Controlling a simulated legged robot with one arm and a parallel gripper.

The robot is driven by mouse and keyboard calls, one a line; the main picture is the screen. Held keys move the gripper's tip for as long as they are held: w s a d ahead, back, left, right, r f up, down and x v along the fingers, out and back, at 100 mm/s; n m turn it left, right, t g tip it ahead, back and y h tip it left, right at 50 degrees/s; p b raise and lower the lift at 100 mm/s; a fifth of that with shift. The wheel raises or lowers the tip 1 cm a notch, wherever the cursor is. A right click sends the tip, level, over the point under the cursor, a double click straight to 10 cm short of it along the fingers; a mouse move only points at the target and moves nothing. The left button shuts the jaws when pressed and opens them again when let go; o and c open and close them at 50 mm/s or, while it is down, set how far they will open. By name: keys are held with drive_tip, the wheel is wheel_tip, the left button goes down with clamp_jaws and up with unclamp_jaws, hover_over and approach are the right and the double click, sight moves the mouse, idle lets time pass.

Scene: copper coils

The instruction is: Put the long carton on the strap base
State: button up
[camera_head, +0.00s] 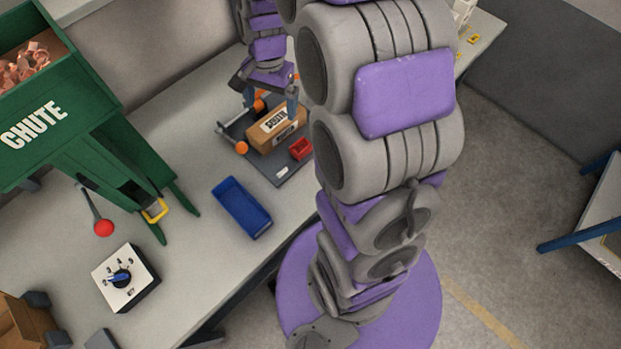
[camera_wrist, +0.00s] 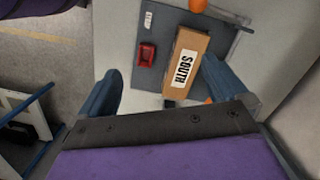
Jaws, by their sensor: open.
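In the wrist view the carton (camera_wrist: 186,67) lies on the base (camera_wrist: 146,77), close to the right finger. My gripper (camera_wrist: 160,75) is open, with its blue fingers spread apart and nothing gripped between them. In the head view my gripper is at the carton's far side, partly hidden. Whether a finger touches the carton I cannot tell.
An empty blue tray (camera_head: 241,207) lies nearer on the table. The green chute (camera_head: 70,110), a red-knobbed lever (camera_head: 103,227) and a dial box (camera_head: 125,278) stand to the left.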

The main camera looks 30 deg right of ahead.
drive_tip(key=s+a+r+n, duration=0.2)
drive_tip(key=s+n, duration=0.1)
drive_tip(key=s, duration=0.5)
drive_tip(key=s+a+r+n, duration=0.2)
drive_tip(key=s+n, duration=0.2)
drive_tip(key=s, duration=0.5)
drive_tip(key=s+a+r+n+g+h, duration=0.1)
drive_tip(key=s+n, duration=0.3)
drive_tip(key=s, duration=0.5)
drive_tip(key=shift+a+r, duration=0.4)
drive_tip(key=shift+a, duration=0.2)
drive_tip(key=shift+s, duration=0.1)
